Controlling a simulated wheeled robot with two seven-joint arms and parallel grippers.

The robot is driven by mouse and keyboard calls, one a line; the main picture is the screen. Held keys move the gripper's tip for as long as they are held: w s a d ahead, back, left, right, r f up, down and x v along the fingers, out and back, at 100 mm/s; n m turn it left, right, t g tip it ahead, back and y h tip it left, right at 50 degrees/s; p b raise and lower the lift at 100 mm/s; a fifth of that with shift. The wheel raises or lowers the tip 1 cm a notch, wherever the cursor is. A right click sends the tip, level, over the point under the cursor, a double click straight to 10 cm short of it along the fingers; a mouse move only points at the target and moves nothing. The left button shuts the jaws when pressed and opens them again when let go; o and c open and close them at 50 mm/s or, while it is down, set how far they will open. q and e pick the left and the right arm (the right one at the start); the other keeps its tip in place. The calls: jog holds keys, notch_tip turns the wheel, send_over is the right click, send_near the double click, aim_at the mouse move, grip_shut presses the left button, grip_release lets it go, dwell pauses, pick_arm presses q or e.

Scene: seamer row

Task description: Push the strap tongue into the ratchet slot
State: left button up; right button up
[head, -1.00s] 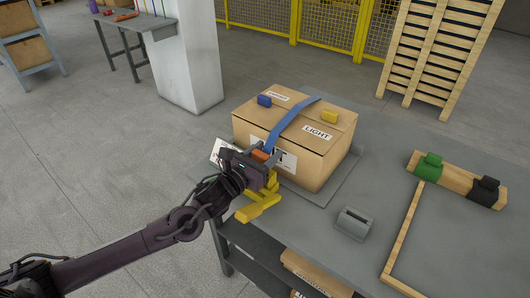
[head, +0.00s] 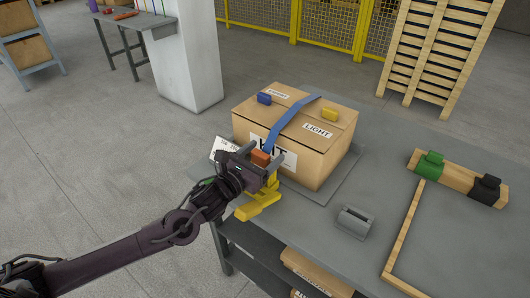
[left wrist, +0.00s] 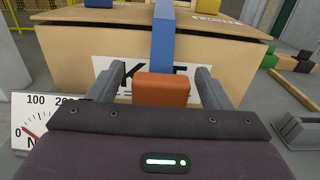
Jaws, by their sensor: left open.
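A blue strap (head: 295,120) runs over the top of a cardboard box (head: 315,165) and down its front face. Its orange tongue (head: 260,157) hangs at the strap's lower end. My left gripper (head: 262,152) is open at the box's front. In the left wrist view the orange tongue (left wrist: 161,88) lies between the two spread fingers (left wrist: 160,80), with a gap visible on each side. A yellow ratchet (head: 262,204) sits below the gripper at the table's edge; its slot cannot be made out. My right gripper is not in view.
A blue block (head: 264,99) and a yellow block (head: 330,115) sit on the box. A dial scale (left wrist: 33,122) stands left of the gripper. A grey holder (head: 353,222) and a wooden rail with a green piece (head: 429,165) and a black piece (head: 485,190) lie to the right.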

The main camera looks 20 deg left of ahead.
aim_at(258, 159)
pick_arm(q)
jog(key=v, duration=0.6)
jog(key=shift+s, duration=0.35)
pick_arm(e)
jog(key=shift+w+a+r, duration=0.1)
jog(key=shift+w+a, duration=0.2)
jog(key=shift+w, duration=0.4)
